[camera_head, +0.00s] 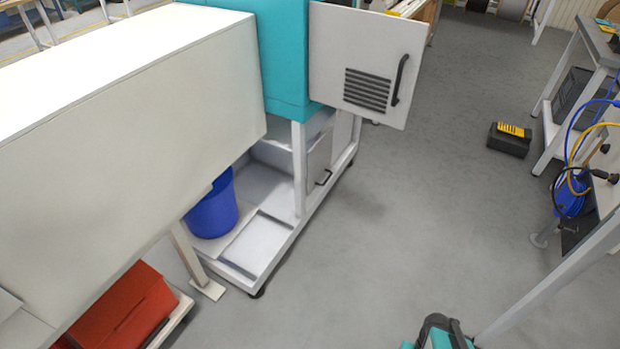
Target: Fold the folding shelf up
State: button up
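I cannot make out a folding shelf for certain in this view. A teal cabinet (286,60) stands at the top centre on a white wheeled frame. Its light door panel (365,62), with a dark vent and a black handle, stands out to the right. Below it is a low white frame shelf (257,247) with a blue bucket (213,208) on it. No gripper of mine can be made out.
A large white box (130,130) fills the left. A red box (122,310) sits below it. A black case with a yellow top (510,139) lies on the floor at right, near benches and cables. A teal and black object (438,335) is cut off below. The middle floor is clear.

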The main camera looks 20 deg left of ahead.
aim_at(319, 156)
jog(key=u, duration=0.7)
jog(key=i, duration=1.2)
jog(key=u, duration=0.3)
